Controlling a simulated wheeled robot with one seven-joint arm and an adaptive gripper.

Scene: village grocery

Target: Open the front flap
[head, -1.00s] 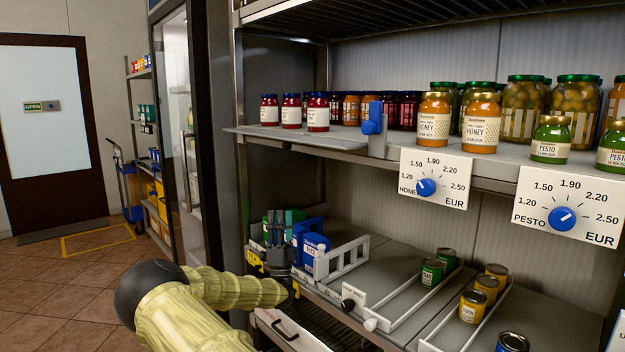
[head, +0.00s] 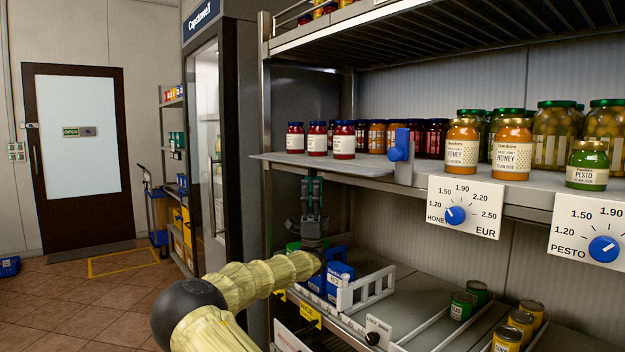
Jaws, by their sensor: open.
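A flat grey panel (head: 318,163), which looks like the front flap, lies about level at the front left of the upper shelf. Three red jars (head: 317,139) stand at its back edge; I cannot tell whether they rest on it. A blue catch (head: 399,146) sits on a grey bracket at its right end. My gripper (head: 312,182) points upward just below the panel, its dark fingers open and empty. I cannot tell whether the fingertips touch the panel's underside. My yellow-sleeved arm reaches in from below.
Below my gripper, blue boxes (head: 338,281) stand by a white rack (head: 366,291) on the lower shelf. Honey jars (head: 462,145) and price dials (head: 465,207) are to the right. A glass-door cooler (head: 207,150) stands left. The floor (head: 110,315) at left is mostly clear.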

